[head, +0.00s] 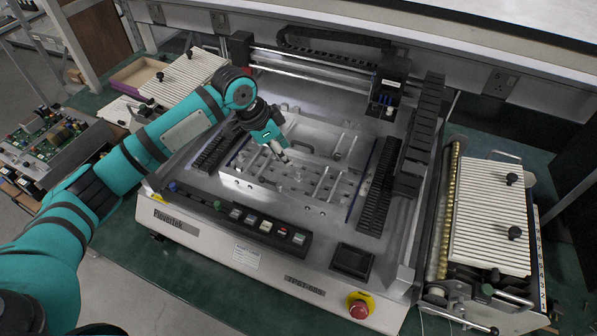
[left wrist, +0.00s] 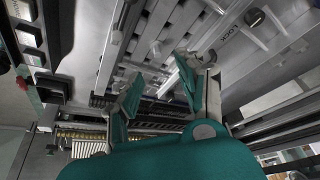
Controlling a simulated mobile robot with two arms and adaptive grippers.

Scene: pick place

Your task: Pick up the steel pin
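My left gripper (head: 279,155) reaches in from the left and points down over the silver fixture plate (head: 240,183) of the bench machine. In the left wrist view its two teal fingers (left wrist: 158,88) stand apart with nothing visibly held between them. Several slim steel rods and short posts stand on or lie across the plate, including a rod (head: 320,183) right of the gripper. A short round steel piece (left wrist: 155,49) shows beyond the fingertips in the left wrist view. I cannot tell for sure which is the steel pin. My right gripper is not in view.
A button panel (head: 250,222) and red stop button (head: 359,308) line the machine's front. A ribbed white unit (head: 490,215) stands right; circuit boards (head: 45,135) lie left.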

